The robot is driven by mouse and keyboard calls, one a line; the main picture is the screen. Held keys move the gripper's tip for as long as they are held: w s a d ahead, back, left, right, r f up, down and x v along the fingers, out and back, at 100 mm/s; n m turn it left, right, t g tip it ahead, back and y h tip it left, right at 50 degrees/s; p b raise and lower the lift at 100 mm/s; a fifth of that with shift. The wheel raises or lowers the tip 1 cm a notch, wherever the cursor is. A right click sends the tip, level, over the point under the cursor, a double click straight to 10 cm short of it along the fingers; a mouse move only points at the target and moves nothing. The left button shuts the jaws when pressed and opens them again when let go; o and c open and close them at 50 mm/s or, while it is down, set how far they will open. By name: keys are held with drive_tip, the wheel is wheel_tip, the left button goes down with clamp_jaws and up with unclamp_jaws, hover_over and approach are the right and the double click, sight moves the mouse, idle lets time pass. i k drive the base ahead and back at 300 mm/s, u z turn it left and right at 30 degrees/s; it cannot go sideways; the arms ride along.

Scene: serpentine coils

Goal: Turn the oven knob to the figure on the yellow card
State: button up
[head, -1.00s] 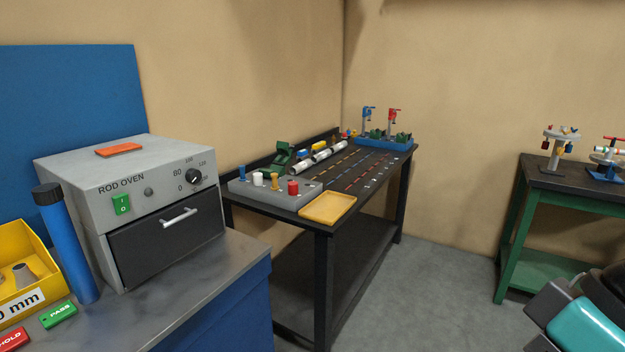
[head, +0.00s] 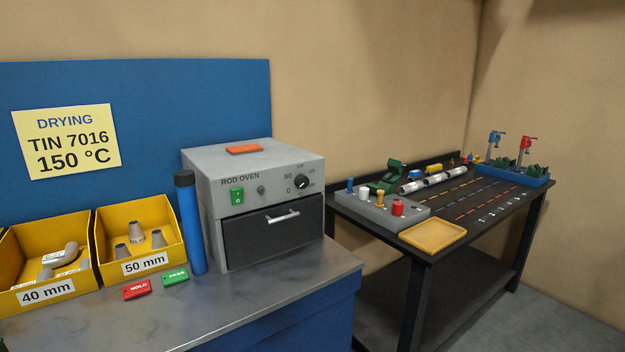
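The rod oven (head: 258,205) is a grey box with a dark drawer front, standing on the bench at the middle of the head view. I cannot tell exactly where the knob points. The yellow card (head: 67,141) on the blue back panel reads "DRYING TIN 7016 150 °C". A green switch (head: 237,197) sits left of the knob. My gripper is not in view.
A blue tube with a black cap (head: 190,225) stands just left of the oven. Yellow bins (head: 140,245) hold grey fittings. Red HOLD (head: 137,290) and green PASS (head: 175,277) tags lie in front. The bench top (head: 250,300) before the oven is clear. A black table stands right.

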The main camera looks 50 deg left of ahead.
sight(302, 181)
drive_tip(key=u, duration=0.35)
drive_tip(key=i, duration=0.9)
drive_tip(key=u, duration=0.95)
drive_tip(key=i, duration=0.55)
drive_tip(key=u, duration=0.35)
